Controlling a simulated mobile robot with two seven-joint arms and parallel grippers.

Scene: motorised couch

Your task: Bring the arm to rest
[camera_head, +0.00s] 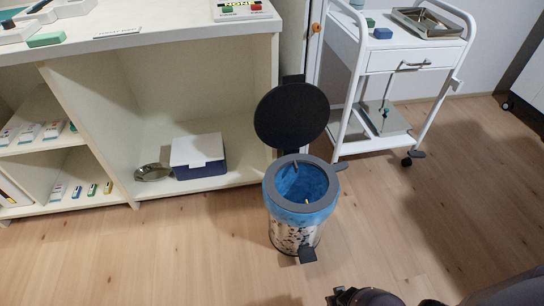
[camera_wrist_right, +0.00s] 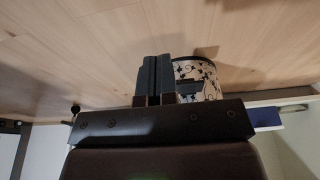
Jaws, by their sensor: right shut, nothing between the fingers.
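My right gripper (camera_wrist_right: 152,78) is shut and empty in the right wrist view, its two dark fingers side by side over the wooden floor. In the head view, part of my right arm (camera_head: 365,297) shows at the bottom edge, right of the middle; whether its fingertips are in that view I cannot tell. My left gripper is in neither view.
A pedal bin (camera_head: 296,228) with a blue liner and raised black lid (camera_head: 291,115) stands on the floor. A white shelf unit (camera_head: 100,95) is at left. A white trolley (camera_head: 345,60) with a metal tray (camera_head: 427,22) stands at the back right. The floor at right is clear.

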